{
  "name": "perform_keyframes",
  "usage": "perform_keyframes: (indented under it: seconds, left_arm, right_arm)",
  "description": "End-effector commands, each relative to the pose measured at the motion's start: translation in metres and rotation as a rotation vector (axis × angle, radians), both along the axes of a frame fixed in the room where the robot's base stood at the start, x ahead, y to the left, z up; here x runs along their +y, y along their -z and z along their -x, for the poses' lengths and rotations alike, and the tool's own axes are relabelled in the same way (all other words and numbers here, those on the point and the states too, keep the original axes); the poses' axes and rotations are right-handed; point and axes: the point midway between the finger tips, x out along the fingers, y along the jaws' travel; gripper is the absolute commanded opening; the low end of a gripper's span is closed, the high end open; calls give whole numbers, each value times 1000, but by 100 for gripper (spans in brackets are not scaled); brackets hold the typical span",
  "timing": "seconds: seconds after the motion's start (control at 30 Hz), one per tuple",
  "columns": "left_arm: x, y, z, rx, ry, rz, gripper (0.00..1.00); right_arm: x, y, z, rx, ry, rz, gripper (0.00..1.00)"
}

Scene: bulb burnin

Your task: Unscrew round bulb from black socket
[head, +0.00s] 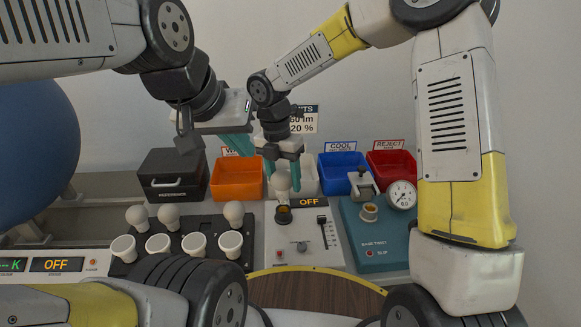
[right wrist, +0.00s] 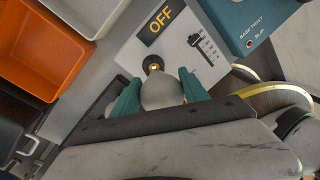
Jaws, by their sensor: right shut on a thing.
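The round white bulb (head: 281,181) is upright over the black socket (head: 283,214) on the grey panel with the OFF display. My right gripper (head: 284,176) points down and is shut on this bulb. In the right wrist view the bulb (right wrist: 161,93) sits between the teal fingers, with the socket (right wrist: 153,64) just beyond it. I cannot tell whether the bulb's base is still in the socket. My left gripper (head: 238,145) hangs above the orange bin, apart from the bulb; its finger gap is unclear.
Several white bulbs (head: 168,216) stand in a dark rack at left. Behind are a black box (head: 172,182), orange bin (head: 236,191), blue bin (head: 342,166) and red bin (head: 392,163). A teal twist tester (head: 376,247) with a dial stands right of the panel.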

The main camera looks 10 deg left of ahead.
Motion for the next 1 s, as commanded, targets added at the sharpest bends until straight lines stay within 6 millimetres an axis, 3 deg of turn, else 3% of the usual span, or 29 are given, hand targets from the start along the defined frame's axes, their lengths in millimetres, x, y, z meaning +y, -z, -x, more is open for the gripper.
perform_keyframes:
  seconds: [0.17,0.73,1.0]
  left_arm:
    - [0,0,0,0,0,0,0]
    - [0,0,0,0,0,0,0]
    - [0,0,0,0,0,0,0]
  right_arm:
    - [0,-3,0,-1,1,-1,12]
    - [0,-46,-1,-2,2,0,12]
    - [0,-50,0,0,0,0,12]
